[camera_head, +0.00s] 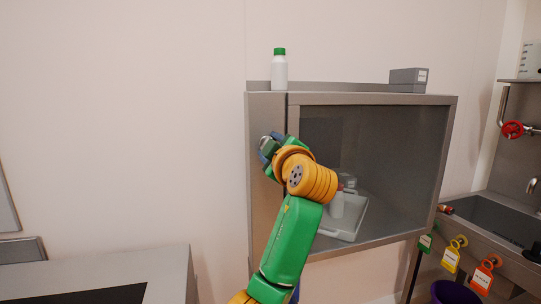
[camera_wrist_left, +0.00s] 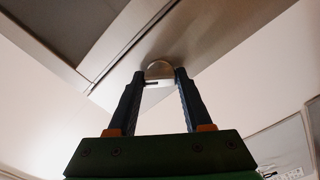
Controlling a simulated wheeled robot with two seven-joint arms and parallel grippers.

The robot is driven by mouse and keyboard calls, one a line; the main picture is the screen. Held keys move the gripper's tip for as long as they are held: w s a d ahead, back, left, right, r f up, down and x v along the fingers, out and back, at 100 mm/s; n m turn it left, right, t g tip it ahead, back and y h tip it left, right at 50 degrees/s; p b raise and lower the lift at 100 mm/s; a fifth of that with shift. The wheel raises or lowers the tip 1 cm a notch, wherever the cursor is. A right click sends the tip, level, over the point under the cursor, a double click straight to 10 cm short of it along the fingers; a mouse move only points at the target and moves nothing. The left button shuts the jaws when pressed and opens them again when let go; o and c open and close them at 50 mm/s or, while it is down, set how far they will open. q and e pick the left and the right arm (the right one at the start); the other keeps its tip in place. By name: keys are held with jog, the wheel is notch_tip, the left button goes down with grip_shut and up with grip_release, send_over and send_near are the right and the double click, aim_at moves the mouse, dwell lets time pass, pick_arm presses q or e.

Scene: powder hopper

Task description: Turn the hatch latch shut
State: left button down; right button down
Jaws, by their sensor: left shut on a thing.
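The latch (camera_wrist_left: 158,70) shows in the left wrist view as a small rounded metal piece with a dark slot, between my fingertips. My left gripper (camera_wrist_left: 158,84) is shut on it, one dark finger on each side. In the head view my left gripper (camera_head: 267,150) is at the left front edge of the grey metal cabinet (camera_head: 265,215), and my wrist and fingers hide the latch there. The hatch (camera_head: 385,140) is a dark see-through pane in a metal frame on the cabinet front; I cannot tell whether it is fully closed. My right gripper is out of view.
A white bottle with a green cap (camera_head: 279,72) and a grey box (camera_head: 408,79) stand on the cabinet top. A white tray (camera_head: 345,232) is inside. A sink (camera_head: 490,222) with colored tags is at right. The wall left of the cabinet is clear.

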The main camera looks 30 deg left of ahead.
pick_arm(q)
jog(key=shift+n, duration=3.5)
jog(key=shift+c, duration=1.6)
grip_release()
jog(key=b+v, duration=0.3)
jog(key=v, duration=0.4)
